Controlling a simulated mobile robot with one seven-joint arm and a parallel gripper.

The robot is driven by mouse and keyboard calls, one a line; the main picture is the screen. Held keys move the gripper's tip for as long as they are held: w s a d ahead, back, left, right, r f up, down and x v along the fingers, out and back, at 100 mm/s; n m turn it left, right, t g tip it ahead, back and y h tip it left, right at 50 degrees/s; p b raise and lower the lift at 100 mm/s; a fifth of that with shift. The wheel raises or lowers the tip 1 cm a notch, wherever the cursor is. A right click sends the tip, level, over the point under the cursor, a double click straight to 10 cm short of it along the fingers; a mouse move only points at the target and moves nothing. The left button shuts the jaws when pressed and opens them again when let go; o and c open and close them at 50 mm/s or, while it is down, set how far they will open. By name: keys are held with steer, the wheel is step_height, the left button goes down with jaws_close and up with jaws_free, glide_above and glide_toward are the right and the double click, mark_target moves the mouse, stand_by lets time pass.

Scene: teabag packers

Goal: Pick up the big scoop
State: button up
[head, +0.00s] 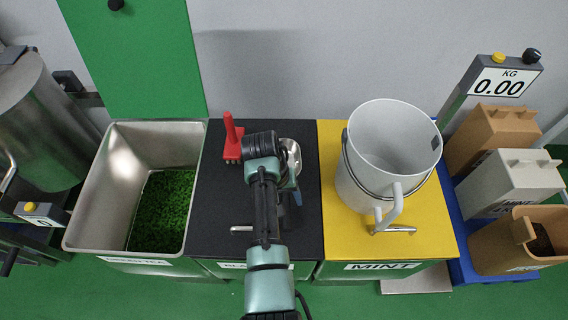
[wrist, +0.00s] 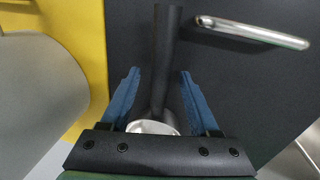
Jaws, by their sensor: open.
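The big scoop, with a dark handle (wrist: 166,50) and a silvery metal part (wrist: 152,127), lies on the black lid (head: 222,205). In the head view its metal part (head: 291,155) shows just right of my arm; the handle is mostly hidden by the arm. My gripper (wrist: 160,73) is above the scoop. Its two blue fingers are open, one on each side of the dark handle, with visible gaps on both sides. I cannot tell how far the fingertips reach down beside the handle.
A white bucket (head: 374,185) stands on the yellow lid (head: 335,245) to the right. A metal bar handle (wrist: 250,32) sits on the black lid. An open bin of green leaves (head: 105,195) is left.

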jaws_close()
stand_by(0.3)
stand_by(0.3)
step_height(320, 180, up, 10)
steer(key=shift+r, duration=0.1)
steer(key=c, duration=0.7)
jaws_free()
jaws_close()
